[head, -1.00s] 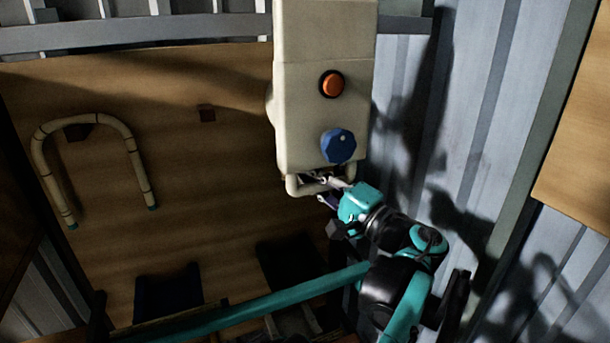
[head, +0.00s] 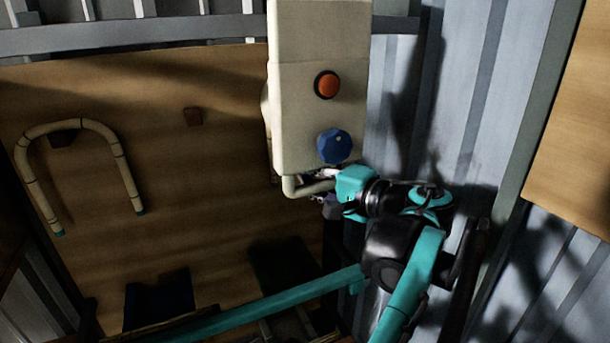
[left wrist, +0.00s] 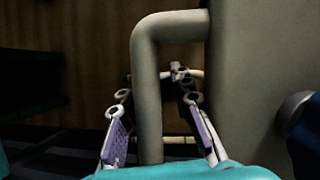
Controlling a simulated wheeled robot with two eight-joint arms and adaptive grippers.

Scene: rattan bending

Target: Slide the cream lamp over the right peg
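Nothing in view clearly looks like a lamp. A cream box (head: 310,108) with an orange button and a blue knob (head: 334,147) stands upright at top centre, with a tubular cream handle (head: 305,189) at its lower end. The right peg (head: 193,116) is a small dark brown block on the wooden board, bare. A left peg (head: 62,138) sits under the bend of a cream, dark-banded U-shaped cane (head: 97,126). My left gripper (left wrist: 158,97) is open at the handle (left wrist: 148,80), its fingers on either side of the bar with gaps visible. My right gripper is not in view.
The wooden board (head: 180,200) is clear between the cane and the box. Dark blocks (head: 158,300) stand along its lower edge. A corrugated metal wall (head: 470,110) rises right of the box, and a grey rail (head: 130,36) runs across the top.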

